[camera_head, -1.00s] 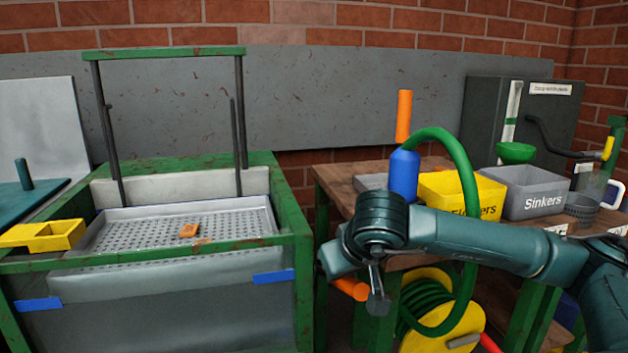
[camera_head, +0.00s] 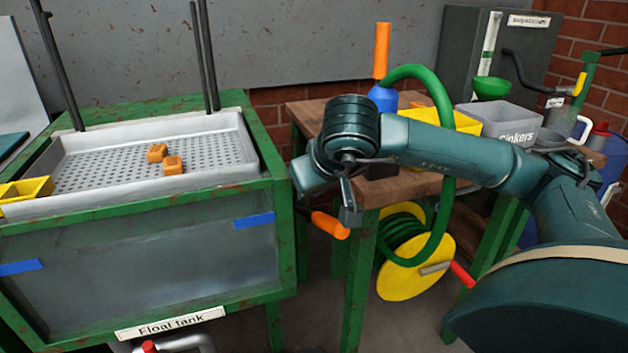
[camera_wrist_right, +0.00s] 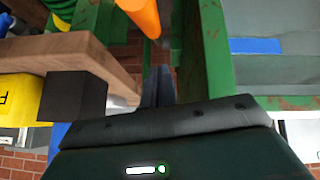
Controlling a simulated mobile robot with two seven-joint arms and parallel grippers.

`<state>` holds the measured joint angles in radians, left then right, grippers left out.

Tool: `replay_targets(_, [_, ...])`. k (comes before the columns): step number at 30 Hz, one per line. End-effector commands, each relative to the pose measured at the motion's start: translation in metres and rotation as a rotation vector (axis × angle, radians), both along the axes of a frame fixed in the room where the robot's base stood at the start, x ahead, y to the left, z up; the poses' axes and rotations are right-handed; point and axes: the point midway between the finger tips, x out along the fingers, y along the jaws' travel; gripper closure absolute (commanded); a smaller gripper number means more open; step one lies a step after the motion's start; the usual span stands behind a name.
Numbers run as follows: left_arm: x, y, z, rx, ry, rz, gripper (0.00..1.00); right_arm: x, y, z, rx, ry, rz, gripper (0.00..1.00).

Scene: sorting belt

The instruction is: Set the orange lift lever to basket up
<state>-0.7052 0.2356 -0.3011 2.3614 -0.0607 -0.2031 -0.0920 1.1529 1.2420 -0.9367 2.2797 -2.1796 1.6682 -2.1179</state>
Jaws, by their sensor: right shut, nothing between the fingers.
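The orange lift lever (camera_head: 330,225) sticks out from the right side of the green-framed float tank (camera_head: 284,235), angled slightly downward to the right. It also shows at the top of the right wrist view (camera_wrist_right: 143,14). My right gripper (camera_head: 349,215) points down beside the lever's outer end in the head view, shut and empty. In the right wrist view its fingers (camera_wrist_right: 158,76) are together just short of the lever, with a small gap visible. My left gripper is out of view.
The perforated tray (camera_head: 100,205) in the tank holds two orange blocks (camera_head: 165,158). A wooden bench (camera_head: 415,188) stands right of the tank, with a blue bottle (camera_head: 383,97) and a grey sinkers bin (camera_head: 500,122). A yellow hose reel (camera_head: 405,280) hangs below.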

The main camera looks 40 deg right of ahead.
Motion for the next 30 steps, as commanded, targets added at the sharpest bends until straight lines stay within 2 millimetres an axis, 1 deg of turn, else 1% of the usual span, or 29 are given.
replay_targets(1, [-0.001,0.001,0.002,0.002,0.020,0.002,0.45,-0.010,0.004,0.012,-0.004,-0.004,0.005,1.00])
replay_targets(6, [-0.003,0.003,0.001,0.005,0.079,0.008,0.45,-0.035,0.014,0.037,-0.002,-0.008,0.002,1.00])
replay_targets(9, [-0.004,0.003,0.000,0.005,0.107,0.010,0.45,-0.046,0.018,0.048,-0.002,-0.008,0.001,1.00])
replay_targets(12, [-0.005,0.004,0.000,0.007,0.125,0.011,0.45,-0.054,0.021,0.054,-0.001,-0.007,0.000,1.00])
replay_targets(18, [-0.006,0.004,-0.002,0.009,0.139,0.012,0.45,-0.059,0.023,0.059,-0.001,-0.008,-0.001,1.00])
replay_targets(30, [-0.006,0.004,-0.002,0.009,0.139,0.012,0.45,-0.059,0.023,0.058,-0.001,-0.008,-0.002,1.00])
